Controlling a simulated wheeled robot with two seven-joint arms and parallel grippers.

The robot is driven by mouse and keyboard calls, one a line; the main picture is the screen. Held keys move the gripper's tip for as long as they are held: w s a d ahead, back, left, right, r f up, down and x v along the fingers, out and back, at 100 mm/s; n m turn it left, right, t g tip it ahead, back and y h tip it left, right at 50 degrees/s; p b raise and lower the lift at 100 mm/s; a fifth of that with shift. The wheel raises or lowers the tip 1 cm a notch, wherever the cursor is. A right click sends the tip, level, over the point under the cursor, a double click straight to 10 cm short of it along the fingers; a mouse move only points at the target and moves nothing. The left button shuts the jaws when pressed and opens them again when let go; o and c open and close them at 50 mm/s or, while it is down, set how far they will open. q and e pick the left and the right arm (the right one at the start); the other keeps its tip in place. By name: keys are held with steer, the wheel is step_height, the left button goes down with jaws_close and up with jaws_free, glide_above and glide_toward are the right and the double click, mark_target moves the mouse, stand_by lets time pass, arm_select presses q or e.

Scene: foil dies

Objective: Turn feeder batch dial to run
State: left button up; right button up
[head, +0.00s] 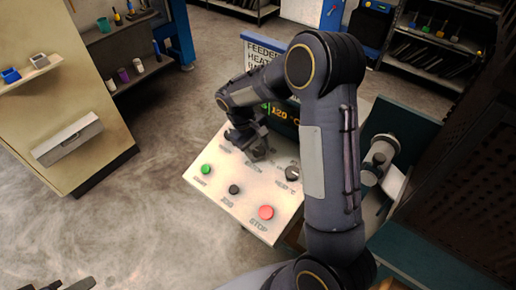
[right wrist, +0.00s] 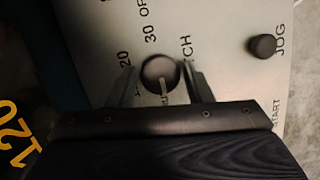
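The batch dial (right wrist: 158,70) is a round dark knob on the pale sloped panel (head: 232,202). In the right wrist view its light pointer mark faces down toward my gripper's body, near letters that are partly covered. My right gripper (right wrist: 160,74) is open, with one finger on each side of the dial and a thin gap seeming to show beside it. In the head view my right gripper (head: 251,145) hangs over the panel's upper middle and partly hides this dial. My left gripper (head: 60,285) shows at the bottom left edge, its dark fingers apart and empty.
The panel also bears a green button (head: 206,170), a black jog button (head: 234,189), a red stop button (head: 266,212) and a second knob (head: 292,173). A lit display (head: 284,113) stands behind. Shelving (head: 95,150) stands left; open floor lies between.

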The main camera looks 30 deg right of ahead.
steer(key=shift+o, duration=1.1)
steer(key=b+v, duration=0.1)
steer(key=v, duration=0.6)
steer(key=shift+r, duration=0.35)
steer(key=s+r+m+t+y, duration=0.1)
steer(key=s+r+y, duration=0.15)
steer(key=s, duration=0.35)
steer(key=s+r+m+t+y, duration=0.1)
steer(key=s+r+t, duration=0.1)
steer(key=s+r, duration=0.25)
steer(key=s+a+m+t+y, duration=0.2)
steer(key=s+a+t+y, duration=0.1)
steer(key=s, duration=1)
steer(key=shift+s+a+f+t, duration=0.2)
steer(key=shift+a+f+t, duration=0.15)
steer(key=shift+a+t, duration=0.7)
steer(key=shift+a, duration=0.1)
